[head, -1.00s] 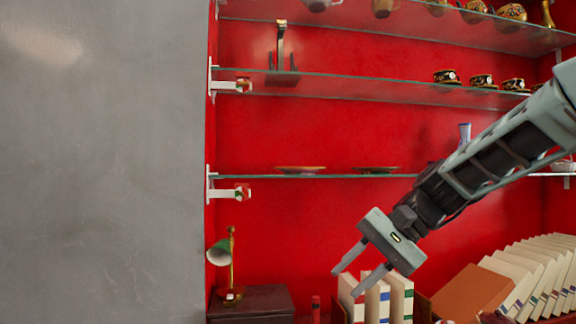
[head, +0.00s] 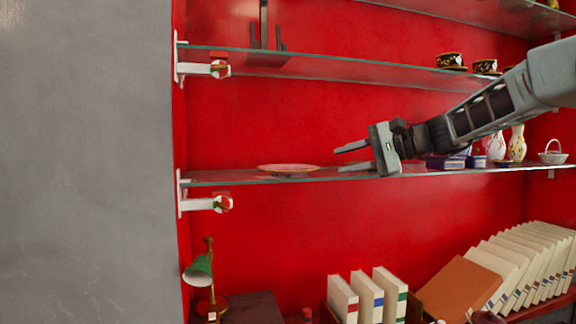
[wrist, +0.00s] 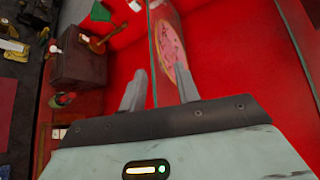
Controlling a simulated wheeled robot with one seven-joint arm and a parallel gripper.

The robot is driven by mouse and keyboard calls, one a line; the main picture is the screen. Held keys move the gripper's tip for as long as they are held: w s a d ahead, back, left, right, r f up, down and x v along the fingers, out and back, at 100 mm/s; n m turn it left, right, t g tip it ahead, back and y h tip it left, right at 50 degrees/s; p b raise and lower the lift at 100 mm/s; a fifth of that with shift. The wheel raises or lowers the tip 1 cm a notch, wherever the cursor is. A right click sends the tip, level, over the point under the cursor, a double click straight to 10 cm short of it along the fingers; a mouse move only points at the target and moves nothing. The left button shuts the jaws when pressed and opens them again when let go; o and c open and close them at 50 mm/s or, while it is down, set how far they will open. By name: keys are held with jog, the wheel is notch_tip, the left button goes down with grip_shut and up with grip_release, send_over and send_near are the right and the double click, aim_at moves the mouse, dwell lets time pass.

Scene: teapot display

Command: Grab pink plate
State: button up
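The pink plate (head: 289,169) lies flat on the left part of the middle glass shelf in the head view. In the wrist view the pink plate (wrist: 172,52) shows beyond my fingertips, a little right of the gap between them. My gripper (head: 352,158) is to the right of the plate at about shelf height, its fingers pointing left toward it and apart from it. My gripper (wrist: 159,82) is open and nothing is between its fingers. A second plate seen earlier on this shelf is not visible now, perhaps hidden by my gripper.
The glass shelf edge (head: 250,181) runs close by my gripper. An upper glass shelf (head: 330,62) hangs above. Vases (head: 516,143) and a basket (head: 552,152) stand right on the same shelf, behind my arm. Books (head: 370,297) and a green lamp (head: 200,270) are below.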

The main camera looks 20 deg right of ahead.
aim_at(288, 171)
jog(key=p+x, duration=0.4)
jog(key=x, duration=0.5)
jog(key=shift+w+f, duration=0.1)
grip_shut()
